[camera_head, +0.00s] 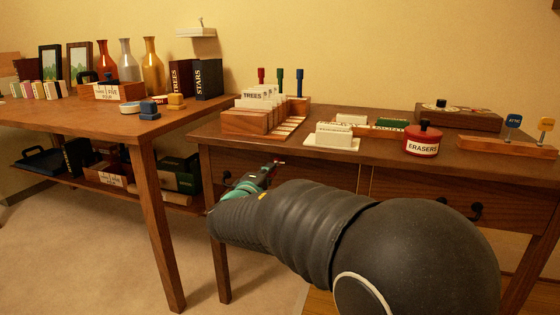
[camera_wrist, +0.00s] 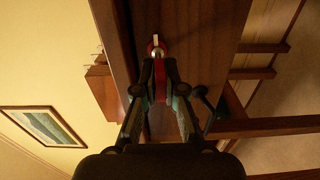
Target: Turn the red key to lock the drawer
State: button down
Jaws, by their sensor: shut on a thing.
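The red key (camera_wrist: 159,48) shows in the wrist view between my gripper's fingertips, its pale metal end pointing at the wood of the desk. My gripper (camera_wrist: 161,68) is shut on it; it also shows in the head view (camera_head: 268,172), in front of the right desk's left drawer (camera_head: 318,184). That drawer front looks flush with the desk. My arm hides part of it. Whether the key's tip sits in the lock cannot be told.
The right desk top (camera_head: 385,158) bears a card rack (camera_head: 246,122), a red eraser jar (camera_head: 422,142) and a wooden stand (camera_head: 505,145) with blue and yellow keys. A second desk (camera_head: 70,115) stands at left. The carpet between them is clear.

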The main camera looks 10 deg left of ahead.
jog(key=shift+d+r, duration=0.15)
jog(key=shift+r, duration=0.15)
dwell(1.2)
jog(key=shift+w, duration=0.15)
dwell(0.4)
jog(key=shift+n+p, duration=0.5)
jog(key=shift+n, duration=1)
jog(key=shift+n+p, duration=0.7)
jog(key=shift+n, duration=0.8)
